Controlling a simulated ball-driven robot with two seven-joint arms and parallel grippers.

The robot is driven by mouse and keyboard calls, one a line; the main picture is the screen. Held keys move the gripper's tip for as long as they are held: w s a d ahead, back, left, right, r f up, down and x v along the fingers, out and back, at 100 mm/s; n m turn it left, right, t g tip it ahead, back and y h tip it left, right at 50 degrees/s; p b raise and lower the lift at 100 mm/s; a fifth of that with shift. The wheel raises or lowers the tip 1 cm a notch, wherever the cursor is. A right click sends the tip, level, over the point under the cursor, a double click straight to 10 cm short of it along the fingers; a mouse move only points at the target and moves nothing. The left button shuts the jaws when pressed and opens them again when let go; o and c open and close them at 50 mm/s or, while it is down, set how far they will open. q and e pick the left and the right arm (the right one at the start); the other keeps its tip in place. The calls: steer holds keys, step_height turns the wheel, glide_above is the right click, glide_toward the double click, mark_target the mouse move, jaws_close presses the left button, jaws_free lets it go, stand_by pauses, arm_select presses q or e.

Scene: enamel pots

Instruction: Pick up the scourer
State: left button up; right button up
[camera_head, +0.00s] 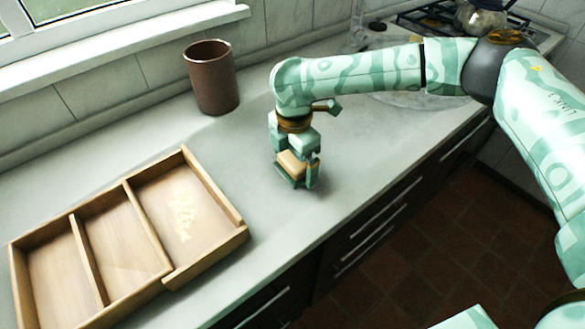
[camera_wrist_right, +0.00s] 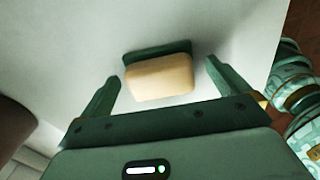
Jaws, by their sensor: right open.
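The scourer (camera_head: 291,164) is a small block with a tan side and a dark green side, on the grey counter (camera_head: 364,152). In the right wrist view the scourer (camera_wrist_right: 160,77) lies between the two spread fingers, with a visible gap on each side. My right gripper (camera_head: 298,176) is open and low over the counter, its fingers around the scourer. It also shows in the right wrist view (camera_wrist_right: 162,86). In the head view the fingers hide part of the scourer. My left gripper is not in either view.
A wooden tray (camera_head: 125,187) with three compartments stands at the left, with a pale patch in its right compartment. A brown cup (camera_head: 211,78) stands at the back near the tiled wall. The counter's front edge drops to dark drawers (camera_head: 375,222). A hob (camera_head: 436,22) is at the back right.

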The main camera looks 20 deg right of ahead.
mark_target(294, 159)
steer(key=shift+f, duration=0.2)
steer(key=shift+c, duration=0.7)
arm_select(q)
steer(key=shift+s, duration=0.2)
arm_select(e)
steer(key=c, duration=0.9)
steer(key=shift+r+p, duration=0.3)
steer(key=shift+r, duration=0.2)
step_height(294, 159, up, 3)
steer(key=shift+f+p, duration=0.2)
steer(key=shift+p, duration=0.35)
arm_select(q)
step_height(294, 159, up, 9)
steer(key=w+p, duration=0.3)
steer(key=p, duration=0.4)
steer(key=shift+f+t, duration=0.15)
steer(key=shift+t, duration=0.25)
arm_select(e)
steer(key=s+a+r, duration=0.1)
steer(key=s+r, duration=0.2)
steer(key=s, duration=0.1)
steer(key=s+a+r, duration=0.1)
steer(key=s+r, duration=0.2)
steer(key=s, duration=0.2)
steer(key=s+a+r, duration=0.1)
steer(key=s+r, duration=0.2)
steer(key=s, duration=0.1)
steer(key=shift+s+r, duration=0.25)
steer(key=shift+s, duration=0.15)
